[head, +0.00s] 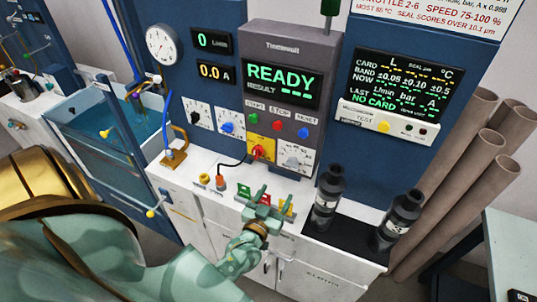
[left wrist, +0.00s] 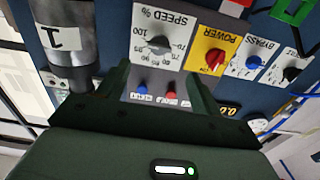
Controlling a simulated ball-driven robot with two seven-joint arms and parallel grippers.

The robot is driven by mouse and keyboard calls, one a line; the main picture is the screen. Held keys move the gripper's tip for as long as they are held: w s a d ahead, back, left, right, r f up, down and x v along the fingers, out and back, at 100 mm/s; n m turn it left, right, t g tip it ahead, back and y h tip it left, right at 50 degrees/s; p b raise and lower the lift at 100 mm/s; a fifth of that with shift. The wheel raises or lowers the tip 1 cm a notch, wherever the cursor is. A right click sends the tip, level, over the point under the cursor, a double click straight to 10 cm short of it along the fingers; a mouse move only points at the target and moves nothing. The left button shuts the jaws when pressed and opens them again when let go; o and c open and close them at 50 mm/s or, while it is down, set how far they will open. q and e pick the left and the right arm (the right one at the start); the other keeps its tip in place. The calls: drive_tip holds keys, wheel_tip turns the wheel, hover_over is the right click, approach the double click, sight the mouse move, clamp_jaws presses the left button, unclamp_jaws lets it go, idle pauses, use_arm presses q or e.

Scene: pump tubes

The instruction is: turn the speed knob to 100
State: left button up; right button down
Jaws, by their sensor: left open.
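My left gripper (head: 268,208) is open and empty, in front of and below the console, apart from the knob. In the left wrist view its dark fingers (left wrist: 155,82) spread below the plate. My right gripper is not in view.
A red power knob (head: 258,152) on yellow sits left of the speed plate. Buttons (head: 278,124) are above it, under the READY screen (head: 283,84). Two dark bottles (head: 327,195) stand on the counter at right.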

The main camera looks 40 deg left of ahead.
use_arm(q)
drive_tip(key=v, duration=0.4)
drive_tip(key=shift+s+d, duration=0.1)
drive_tip(key=shift+s, duration=0.15)
drive_tip(key=s+d+f+m+g+h+b, duration=0.1)
drive_tip(key=s+d+f+g, duration=0.2)
drive_tip(key=f, duration=0.5)
drive_tip(key=s+d+f+m+g+h+b, duration=0.1)
drive_tip(key=s+d+f+g+h+b, duration=0.1)
drive_tip(key=s+f, duration=0.45)
drive_tip(key=s+d+f+m+g+h+b, duration=0.1)
drive_tip(key=s+d+f+g, duration=0.15)
drive_tip(key=f, duration=0.75)
drive_tip(key=s+a+f+m+g+b, duration=0.3)
drive_tip(key=s+f+g+b, duration=0.6)
drive_tip(key=s+f, duration=1.3)
drive_tip(key=s+b, duration=0.2)
drive_tip(key=b, duration=0.1)
drive_tip(key=shift+f, duration=0.4)
drive_tip(key=shift+s+a, duration=0.15)
